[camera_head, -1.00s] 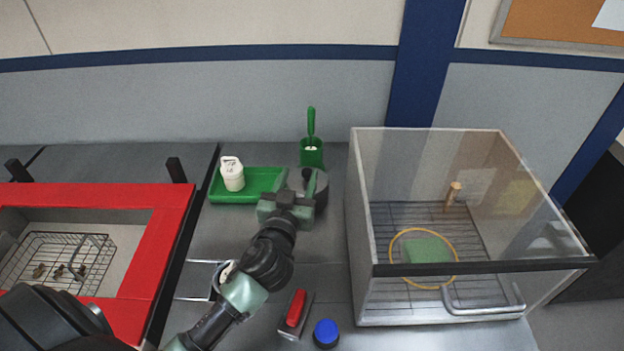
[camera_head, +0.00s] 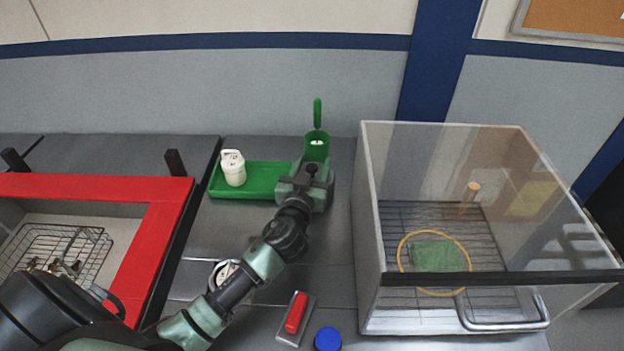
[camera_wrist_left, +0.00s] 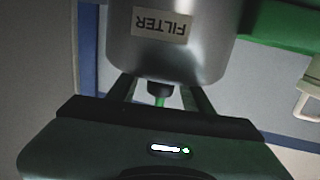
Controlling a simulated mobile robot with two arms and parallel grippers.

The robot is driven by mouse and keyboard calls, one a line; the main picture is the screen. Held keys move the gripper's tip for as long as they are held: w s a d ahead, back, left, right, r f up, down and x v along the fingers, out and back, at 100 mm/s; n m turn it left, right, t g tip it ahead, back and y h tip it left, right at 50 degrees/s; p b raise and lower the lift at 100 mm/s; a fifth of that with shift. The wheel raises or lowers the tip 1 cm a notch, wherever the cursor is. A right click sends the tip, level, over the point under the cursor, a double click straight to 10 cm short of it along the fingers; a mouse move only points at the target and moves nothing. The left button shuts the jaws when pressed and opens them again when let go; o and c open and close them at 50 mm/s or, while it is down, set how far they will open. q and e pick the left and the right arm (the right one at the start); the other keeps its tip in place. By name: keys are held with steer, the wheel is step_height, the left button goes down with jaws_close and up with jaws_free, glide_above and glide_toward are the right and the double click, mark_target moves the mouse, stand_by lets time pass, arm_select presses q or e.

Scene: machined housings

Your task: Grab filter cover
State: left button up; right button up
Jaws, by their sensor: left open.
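The filter cover (camera_wrist_left: 170,45) is a grey metal cylinder with a "FILTER" label that reads upside down in the left wrist view. A dark knob (camera_wrist_left: 160,89) sticks out from its end. My left gripper (camera_wrist_left: 158,95) is open, with a finger on each side of the knob; I cannot tell whether they touch it. In the head view my left gripper (camera_head: 308,178) is at the right end of the green tray and in front of the green cup, and its body hides the cover. My right gripper is not in view.
A green tray (camera_head: 215,185) holds a white container (camera_head: 233,168). A green cup (camera_head: 317,148) stands behind the gripper. A clear-walled box (camera_head: 365,220) stands to the right. A red-framed basin (camera_head: 150,230) is left. A red-handled tool (camera_head: 296,313) and blue cap (camera_head: 328,339) lie in front.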

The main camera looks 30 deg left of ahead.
arm_select(q)
steer(key=shift+x, duration=1.1)
steer(key=shift+f, duration=0.1)
jaws_close()
stand_by(0.5)
